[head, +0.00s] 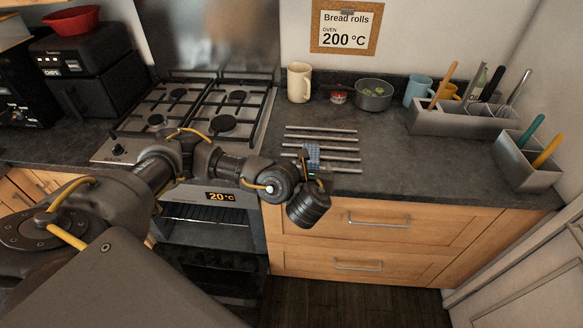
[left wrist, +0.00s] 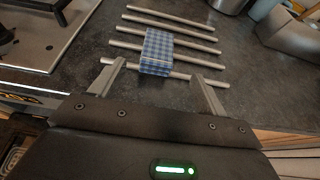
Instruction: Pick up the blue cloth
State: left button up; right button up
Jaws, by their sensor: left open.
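The blue cloth (head: 312,151) is a small blue-and-white checked piece, folded, lying across the metal bars on the dark worktop. In the left wrist view the cloth (left wrist: 157,48) lies just ahead of my fingers, roughly centred between them. My left gripper (left wrist: 158,72) is open and empty, its two fingers spread wider than the cloth. In the head view the left gripper (head: 312,172) is at the near end of the cloth, partly hidden by my wrist. I cannot tell its exact height above the worktop. My right gripper is not in view.
Several parallel metal bars (head: 335,137) lie under the cloth. Behind them stand a cream mug (head: 299,82) and a grey pot (head: 374,95). A grey utensil holder (head: 465,120) is at the right, the gas hob (head: 205,108) at the left. The worktop right of the bars is clear.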

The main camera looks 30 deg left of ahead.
aim_at(310, 154)
pick_arm(q)
jog(key=shift+s+a, duration=0.1)
jog(key=shift+a, duration=0.1)
jog(key=shift+d, duration=0.1)
jog(key=shift+f, duration=0.1)
jog(key=shift+w+a+f, duration=0.2)
jog(key=shift+w+a, duration=0.15)
jog(key=shift+w, duration=0.15)
jog(key=x, duration=0.9)
jog(key=shift+w+a+f, duration=0.1)
jog(key=shift+w+f, duration=0.05)
jog(key=shift+w, duration=0.1)
jog(key=shift+c, duration=0.2)
jog(key=shift+s, duration=0.1)
jog(key=c, duration=1)
